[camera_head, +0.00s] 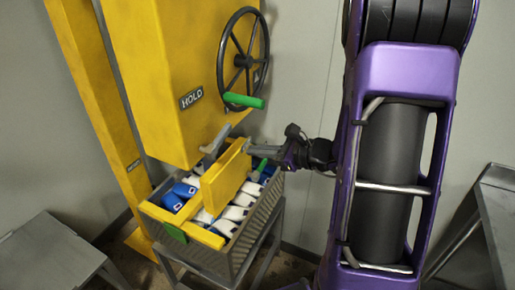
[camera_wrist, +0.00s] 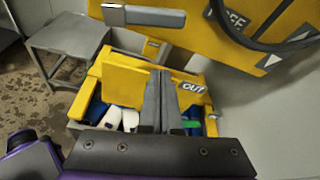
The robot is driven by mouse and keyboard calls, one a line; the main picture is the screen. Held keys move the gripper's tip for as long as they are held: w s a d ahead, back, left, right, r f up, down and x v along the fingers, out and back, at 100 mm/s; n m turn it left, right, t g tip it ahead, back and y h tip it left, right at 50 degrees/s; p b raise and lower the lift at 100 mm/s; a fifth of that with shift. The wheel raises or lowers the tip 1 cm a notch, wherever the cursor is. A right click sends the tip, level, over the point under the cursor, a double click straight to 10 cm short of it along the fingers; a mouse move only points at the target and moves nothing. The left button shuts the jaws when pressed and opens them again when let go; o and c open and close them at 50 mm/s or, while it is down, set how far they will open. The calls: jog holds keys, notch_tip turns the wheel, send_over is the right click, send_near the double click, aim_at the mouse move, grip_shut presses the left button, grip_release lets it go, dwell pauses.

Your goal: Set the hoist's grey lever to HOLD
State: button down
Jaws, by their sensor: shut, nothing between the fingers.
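The yellow hoist housing (camera_head: 160,60) carries a HOLD label (camera_head: 191,98) on its face. The grey lever (camera_head: 216,139) sticks out near the housing's lower edge, below and right of that label. In the wrist view the grey lever (camera_wrist: 145,17) shows as a short bar at the top, above my fingers. My gripper (camera_head: 249,148) is right of the lever, apart from it, with its fingers over the crate. In the wrist view my gripper (camera_wrist: 160,82) is shut and empty, in front of a yellow plate with an OUT label (camera_wrist: 193,88).
A black handwheel (camera_head: 238,55) with a green handle (camera_head: 244,100) is above my gripper. A grey crate (camera_head: 262,222) of blue and white packs, with a yellow frame (camera_head: 224,183), stands below. Grey tables stand at left (camera_head: 45,262) and right (camera_head: 500,205).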

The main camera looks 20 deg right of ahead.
aim_at(220, 139)
jog(key=w+a+r, duration=0.1)
jog(key=w+a, duration=0.3)
jog(key=a, duration=0.1)
jog(key=shift+w+r+p, duration=0.15)
jog(key=shift+r+p, duration=0.2)
jog(key=shift+p, duration=0.1)
jog(key=shift+d+b, duration=0.1)
jog(key=shift+b, duration=0.35)
jog(key=shift+r+n+t, duration=0.15)
jog(key=shift+n+t, duration=0.15)
jog(key=shift+n, duration=0.1)
